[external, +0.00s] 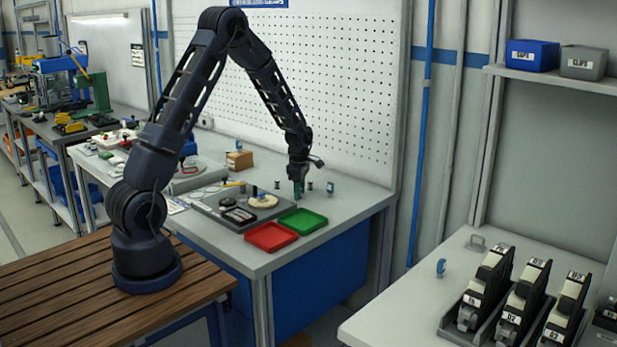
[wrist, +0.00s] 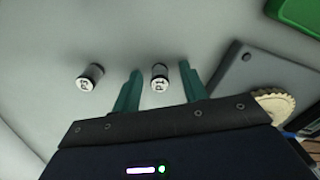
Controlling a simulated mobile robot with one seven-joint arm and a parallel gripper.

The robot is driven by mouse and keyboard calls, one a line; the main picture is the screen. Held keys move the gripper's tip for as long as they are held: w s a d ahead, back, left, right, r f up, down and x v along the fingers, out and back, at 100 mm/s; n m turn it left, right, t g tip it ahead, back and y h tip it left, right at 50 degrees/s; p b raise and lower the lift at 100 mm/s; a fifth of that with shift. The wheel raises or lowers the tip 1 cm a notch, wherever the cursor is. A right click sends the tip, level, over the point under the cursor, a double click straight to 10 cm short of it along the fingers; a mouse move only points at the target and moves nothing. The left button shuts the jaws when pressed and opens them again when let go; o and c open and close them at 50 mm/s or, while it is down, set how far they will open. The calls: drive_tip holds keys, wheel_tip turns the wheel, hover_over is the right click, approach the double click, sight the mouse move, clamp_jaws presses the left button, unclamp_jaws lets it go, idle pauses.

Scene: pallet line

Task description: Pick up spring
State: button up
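My gripper (external: 298,188) points down over the grey bench by the perforated board. In the wrist view its green fingers (wrist: 160,71) are open and apart. A small dark cylinder with a white cap marked P1 (wrist: 160,78) shows between the fingertips; I cannot tell how far below them it is. A similar cylinder marked P3 (wrist: 89,77) stands left of the fingers. I cannot make out coils on either, so I cannot tell which thing is the spring. No finger visibly touches them.
A green tray (external: 303,222) and a red tray (external: 271,237) lie near the bench's front edge. A grey board (external: 213,206) with round parts lies left of them. A small blue item (external: 330,188) stands right of my gripper. A second bench (external: 400,310) is at right.

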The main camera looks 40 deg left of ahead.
clamp_jaws()
